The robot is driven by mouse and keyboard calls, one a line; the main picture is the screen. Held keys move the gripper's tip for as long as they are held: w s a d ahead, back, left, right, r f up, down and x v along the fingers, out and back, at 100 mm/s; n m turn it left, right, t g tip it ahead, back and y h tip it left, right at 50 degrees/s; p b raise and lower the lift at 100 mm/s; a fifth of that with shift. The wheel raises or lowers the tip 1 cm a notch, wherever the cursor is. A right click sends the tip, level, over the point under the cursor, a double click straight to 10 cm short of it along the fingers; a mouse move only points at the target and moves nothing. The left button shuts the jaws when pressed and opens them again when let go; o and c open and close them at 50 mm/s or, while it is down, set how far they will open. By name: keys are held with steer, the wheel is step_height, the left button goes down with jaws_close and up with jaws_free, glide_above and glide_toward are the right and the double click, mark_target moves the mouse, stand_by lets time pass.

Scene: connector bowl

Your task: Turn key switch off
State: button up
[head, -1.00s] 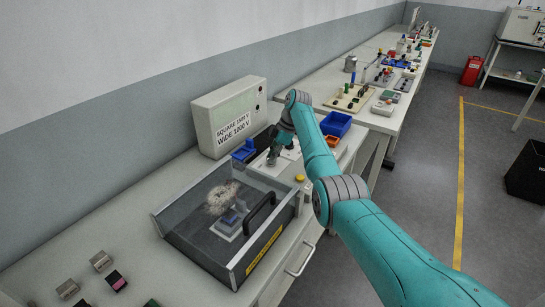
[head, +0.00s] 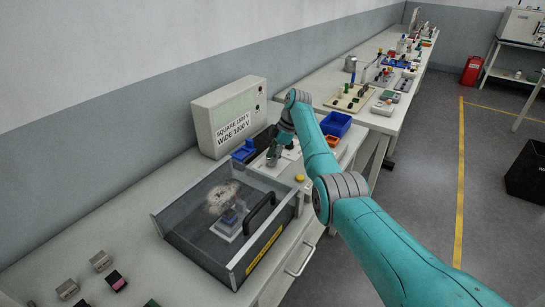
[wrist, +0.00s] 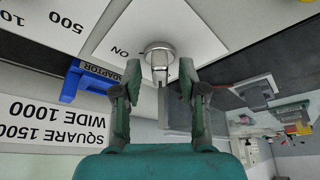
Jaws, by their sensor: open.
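The key switch (wrist: 159,54) is a round silver lock with a key bow standing out from a white plate (wrist: 185,20). The word "ON" is printed on the plate beside it. In the wrist view my gripper (wrist: 158,70) is open, with one finger on each side of the key and visible gaps between. I cannot tell whether a finger touches it. In the head view my gripper (head: 273,158) points down at the bench behind the clear-lidded box, and the key switch is too small to make out there.
The clear-lidded box (head: 250,262) with a black handle stands close in front. A white unit labelled "SQUARE 1500 V WIDE 1000 V" (head: 228,115) stands behind left. A blue adaptor (wrist: 72,82) and a blue bin (head: 336,123) are close by.

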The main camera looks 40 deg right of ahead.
steer(key=v, duration=1.2)
steer(key=shift+d, duration=0.1)
